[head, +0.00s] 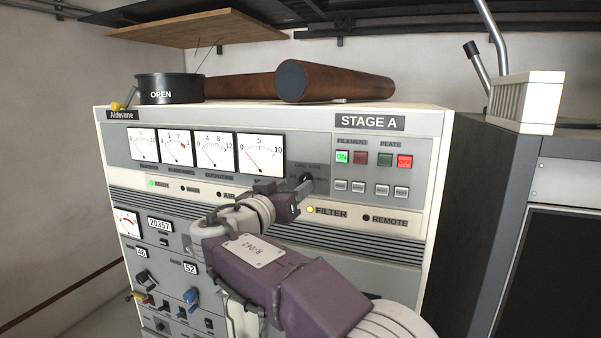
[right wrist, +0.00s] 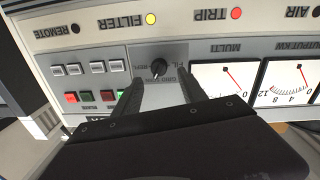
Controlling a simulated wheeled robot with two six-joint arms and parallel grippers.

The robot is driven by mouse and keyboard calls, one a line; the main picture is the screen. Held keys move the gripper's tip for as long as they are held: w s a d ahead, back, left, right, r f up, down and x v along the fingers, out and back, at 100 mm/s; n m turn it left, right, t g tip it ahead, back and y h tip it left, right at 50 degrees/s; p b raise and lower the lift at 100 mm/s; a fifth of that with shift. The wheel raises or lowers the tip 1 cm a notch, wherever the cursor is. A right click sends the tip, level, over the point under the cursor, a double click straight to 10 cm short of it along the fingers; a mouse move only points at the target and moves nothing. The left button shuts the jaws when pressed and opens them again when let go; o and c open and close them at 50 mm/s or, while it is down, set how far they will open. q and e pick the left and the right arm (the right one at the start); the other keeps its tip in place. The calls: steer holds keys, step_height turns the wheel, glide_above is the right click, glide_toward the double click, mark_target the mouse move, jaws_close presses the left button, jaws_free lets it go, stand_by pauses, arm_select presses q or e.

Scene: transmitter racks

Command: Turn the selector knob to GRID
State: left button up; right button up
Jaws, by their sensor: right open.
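The selector knob (right wrist: 159,67) is a small round black knob on a grey plate of the Stage A cabinet, just right of the meters. In the head view the knob (head: 307,178) is partly hidden by my right gripper (head: 286,189). In the upside-down right wrist view, my right gripper (right wrist: 160,85) is open, one finger to each side of the knob's plate, with a visible gap between fingers and knob. Small lettering, including GRID and FIL, surrounds the knob. Its exact pointer setting is too small to tell. My left gripper is not in view.
Several meters (head: 260,154) stand left of the knob. Lit ON and OFF buttons and grey push buttons (head: 382,190) are on its right. The FILTER lamp (head: 310,209) glows yellow below. A brown cylinder (head: 335,82) and black tin (head: 168,88) lie on top of the cabinet.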

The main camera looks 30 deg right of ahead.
mark_target(302, 182)
steer(key=p+x, duration=0.1)
steer(key=x, duration=0.1)
steer(key=p+x, duration=0.1)
steer(key=x, duration=0.1)
steer(key=shift+d+r, duration=0.2)
steer(key=shift+d, duration=0.1)
steer(key=shift+w+d+f, duration=0.15)
steer(key=shift+w+f, duration=0.05)
steer(key=shift+w, duration=0.05)
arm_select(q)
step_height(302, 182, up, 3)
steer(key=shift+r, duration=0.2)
arm_select(e)
steer(key=shift+c, duration=0.3)
jaws_close()
arm_select(q)
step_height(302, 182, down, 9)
steer(key=b, duration=0.9)
arm_select(e)
steer(key=shift+f+n+t, duration=0.1)
steer(key=shift+n+t, duration=0.4)
steer(key=shift+n, duration=5.4)
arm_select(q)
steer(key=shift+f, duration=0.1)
arm_select(e)
steer(key=shift+n, duration=0.3)
